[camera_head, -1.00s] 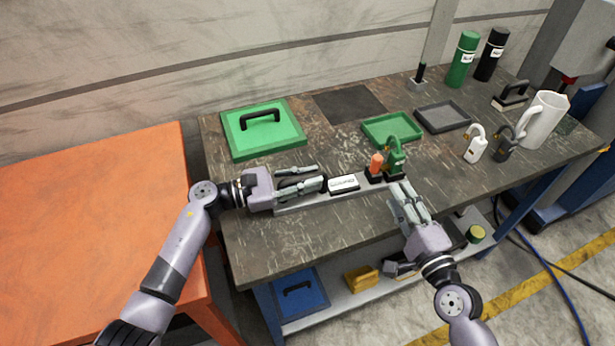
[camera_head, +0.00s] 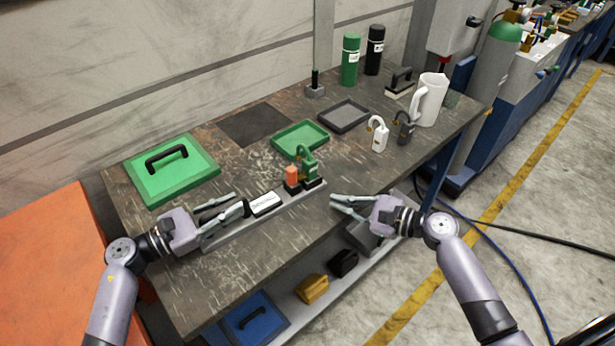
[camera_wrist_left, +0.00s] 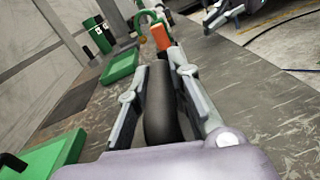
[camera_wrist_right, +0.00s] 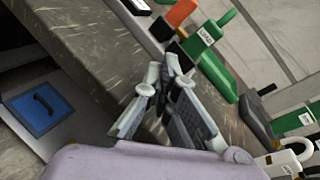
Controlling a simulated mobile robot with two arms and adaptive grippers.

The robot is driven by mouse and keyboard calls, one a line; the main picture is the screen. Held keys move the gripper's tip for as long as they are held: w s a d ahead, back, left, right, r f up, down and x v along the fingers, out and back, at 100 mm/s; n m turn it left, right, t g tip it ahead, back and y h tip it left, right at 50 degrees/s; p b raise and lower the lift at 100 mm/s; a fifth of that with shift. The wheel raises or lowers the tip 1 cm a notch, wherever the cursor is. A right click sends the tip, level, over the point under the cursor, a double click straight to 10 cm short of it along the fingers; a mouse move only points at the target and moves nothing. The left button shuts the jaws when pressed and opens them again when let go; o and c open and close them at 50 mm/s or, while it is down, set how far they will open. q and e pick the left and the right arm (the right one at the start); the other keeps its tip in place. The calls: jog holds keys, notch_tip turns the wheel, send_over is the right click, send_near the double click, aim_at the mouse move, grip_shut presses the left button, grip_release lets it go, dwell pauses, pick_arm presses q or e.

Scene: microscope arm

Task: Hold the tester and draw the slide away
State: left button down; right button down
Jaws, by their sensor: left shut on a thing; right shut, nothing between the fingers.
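The tester is a long grey bar with a white labelled block (camera_head: 264,203), lying along the table's front. An orange block (camera_head: 292,177) and a green hooked piece (camera_head: 308,168) stand upright on black mounts at its right end. Both also show in the right wrist view, the orange block (camera_wrist_right: 181,12) beside the green piece (camera_wrist_right: 213,62). My left gripper (camera_head: 240,203) is shut on the tester's dark handle (camera_wrist_left: 160,105) at the left end. My right gripper (camera_head: 335,201) is shut and empty, just right of the tester's right end, apart from the green piece.
A green lidded box (camera_head: 185,178) stands left on the table (camera_head: 235,275). Behind the tester are a green tray (camera_head: 300,140) and a grey tray (camera_head: 343,117). White and dark hooked pieces (camera_head: 379,135) and a white jug (camera_head: 430,100) stand at the right.

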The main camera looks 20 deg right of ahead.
aim_at(295, 178)
jog(key=s+d+r+m+y, duration=0.1)
jog(key=d+r+m+y, duration=0.2)
jog(key=d, duration=0.2)
jog(key=shift+s+r+m+g, duration=0.3)
jog(key=shift+s+r, duration=0.05)
jog(key=shift+r, duration=0.05)
jog(key=shift+d, duration=0.1)
jog(key=x, duration=1.4)
jog(key=shift+r, duration=0.2)
